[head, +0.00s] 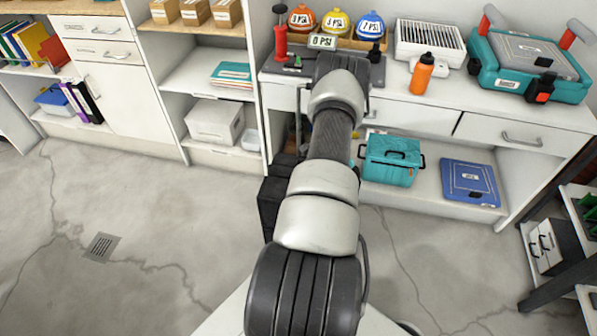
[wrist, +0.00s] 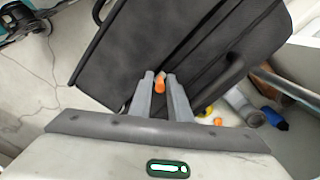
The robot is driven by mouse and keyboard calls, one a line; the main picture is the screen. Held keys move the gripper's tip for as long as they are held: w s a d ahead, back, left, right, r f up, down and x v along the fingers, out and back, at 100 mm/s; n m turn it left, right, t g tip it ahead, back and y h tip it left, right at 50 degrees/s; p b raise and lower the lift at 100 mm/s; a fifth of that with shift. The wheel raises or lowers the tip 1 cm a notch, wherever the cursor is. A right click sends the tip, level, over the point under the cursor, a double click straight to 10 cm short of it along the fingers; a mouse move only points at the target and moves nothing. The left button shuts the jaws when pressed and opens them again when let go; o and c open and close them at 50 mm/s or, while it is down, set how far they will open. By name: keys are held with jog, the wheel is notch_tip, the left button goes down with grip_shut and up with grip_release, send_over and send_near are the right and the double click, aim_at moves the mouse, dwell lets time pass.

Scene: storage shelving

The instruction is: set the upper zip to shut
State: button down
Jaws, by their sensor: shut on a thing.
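A dark grey bag (wrist: 150,45) with black handles fills the upper middle of the wrist view. Straight seam lines cross its face; I cannot tell which is the upper zip. My gripper (wrist: 162,80) points at the bag's lower part, its two grey fingers close together. It is shut on a small orange tab (wrist: 159,87), seen between the fingertips, which looks like a zip pull. How far the zip is open is not clear.
In the head view, a white counter (head: 420,118) holds an orange bottle (head: 422,75), a teal case (head: 527,65) and several coloured gauges (head: 336,22). A teal box (head: 391,160) and a blue case (head: 469,183) stand on the shelf below. The concrete floor at left is clear.

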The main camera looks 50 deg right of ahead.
jog(key=s+d, duration=0.1)
jog(key=s, duration=0.2)
jog(key=s+d+b, duration=0.1)
jog(key=s+d, duration=0.1)
jog(key=s, duration=0.1)
jog(key=s+d+b, duration=0.1)
jog(key=s+d, duration=0.1)
jog(key=s, duration=0.2)
jog(key=c, duration=1.8)
grip_release()
jog(key=shift+c, duration=0.2)
jog(key=shift+w+r, duration=0.1)
jog(key=shift+r, duration=0.1)
notch_tip(320, 180, up, 17)
jog(key=p, duration=0.4)
